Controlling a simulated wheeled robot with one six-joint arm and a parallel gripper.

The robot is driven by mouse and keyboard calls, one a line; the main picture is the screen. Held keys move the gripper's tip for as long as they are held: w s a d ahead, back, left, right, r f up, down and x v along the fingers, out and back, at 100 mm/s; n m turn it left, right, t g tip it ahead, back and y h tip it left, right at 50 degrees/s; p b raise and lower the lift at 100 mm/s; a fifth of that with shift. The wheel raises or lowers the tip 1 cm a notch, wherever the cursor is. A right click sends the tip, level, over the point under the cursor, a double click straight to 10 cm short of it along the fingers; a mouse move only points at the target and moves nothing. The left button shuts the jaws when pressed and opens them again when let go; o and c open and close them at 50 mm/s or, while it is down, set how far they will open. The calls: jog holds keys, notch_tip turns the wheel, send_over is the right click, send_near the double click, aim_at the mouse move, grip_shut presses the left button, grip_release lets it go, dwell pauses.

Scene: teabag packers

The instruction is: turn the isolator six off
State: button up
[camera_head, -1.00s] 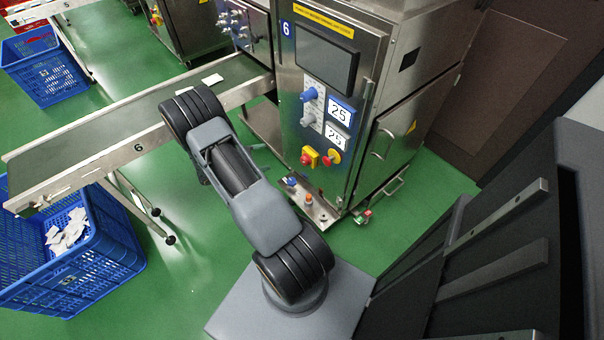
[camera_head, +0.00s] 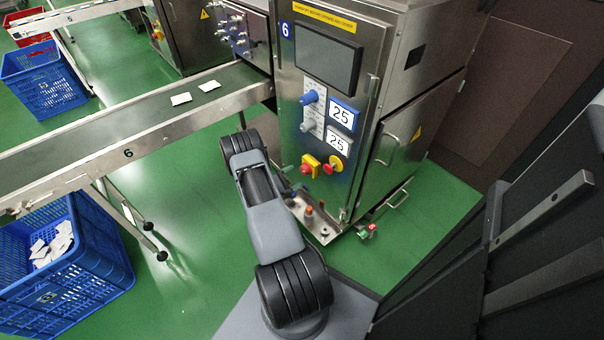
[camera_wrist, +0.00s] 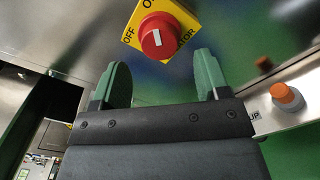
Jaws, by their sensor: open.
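The isolator of machine six is a red round knob on a yellow square plate (camera_head: 310,167), low on the steel cabinet front. In the wrist view the red knob (camera_wrist: 156,36) shows a white bar standing roughly upright, pointing towards the top lettering. "OFF" is printed on the plate's left side; the top word is cut off. My gripper (camera_wrist: 163,78) is open and empty, its two green fingers pointing towards the plate, just below the knob in the picture and apart from it. In the head view my gripper is mostly hidden behind my arm.
A red button on a round yellow base (camera_head: 333,165) sits right of the isolator. Blue and grey knobs (camera_head: 309,97) are above. An orange button (camera_wrist: 287,97) stands on a low steel ledge. Conveyor six (camera_head: 128,153) runs to the left, above a blue crate (camera_head: 110,275).

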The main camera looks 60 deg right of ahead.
aim_at(302, 171)
jog(key=shift+b+x, duration=0.35)
jog(key=shift+x, duration=2.1)
jog(key=shift+c, duration=0.5)
jog(key=c, duration=0.8)
jog(key=shift+c, duration=0.2)
